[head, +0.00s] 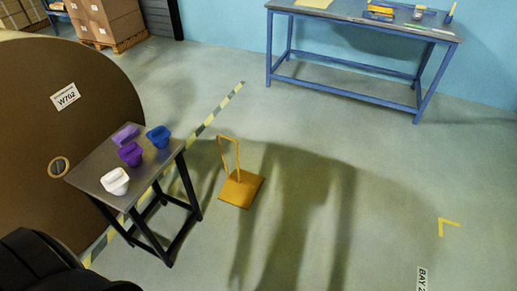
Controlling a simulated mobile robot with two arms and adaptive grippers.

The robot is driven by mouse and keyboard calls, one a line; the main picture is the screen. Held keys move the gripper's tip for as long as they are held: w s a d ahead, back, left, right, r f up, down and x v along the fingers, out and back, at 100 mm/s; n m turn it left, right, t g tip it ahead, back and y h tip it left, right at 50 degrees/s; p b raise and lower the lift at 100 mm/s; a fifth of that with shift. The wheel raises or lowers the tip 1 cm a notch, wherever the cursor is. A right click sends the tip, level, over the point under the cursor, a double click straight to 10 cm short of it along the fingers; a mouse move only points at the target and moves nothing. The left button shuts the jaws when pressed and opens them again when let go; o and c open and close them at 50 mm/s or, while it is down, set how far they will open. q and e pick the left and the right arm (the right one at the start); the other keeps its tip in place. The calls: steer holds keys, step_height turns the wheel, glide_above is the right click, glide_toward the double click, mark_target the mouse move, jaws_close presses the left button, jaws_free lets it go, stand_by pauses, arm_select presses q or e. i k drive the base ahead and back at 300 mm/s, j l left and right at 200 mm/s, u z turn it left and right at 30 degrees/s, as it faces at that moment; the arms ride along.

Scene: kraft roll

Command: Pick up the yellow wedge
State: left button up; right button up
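The yellow wedge (241,188) lies on the floor near the middle of the head view. It is orange-yellow, with a flat, square-looking base and a tall thin loop handle standing up from its far left side. Nothing touches it, and all of it shows. Neither of my grippers is in view. A dark rounded part at the lower left corner looks like part of my own body.
A small metal table (95,165) left of the wedge bears white (115,181), purple (131,153), lavender (125,134) and blue (159,136) pieces. A huge brown roll (50,120) stands behind it. A blue workbench (350,69) stands at the back. Floor right of the wedge is clear.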

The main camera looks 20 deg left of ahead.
mark_target(240, 188)
steer(key=i+u, duration=0.15)
steer(key=i, duration=0.45)
steer(key=i+l+u, duration=0.15)
steer(key=i, duration=0.45)
steer(key=i+l+u, duration=0.15)
steer(key=i, duration=0.4)
steer(key=l, duration=0.1)
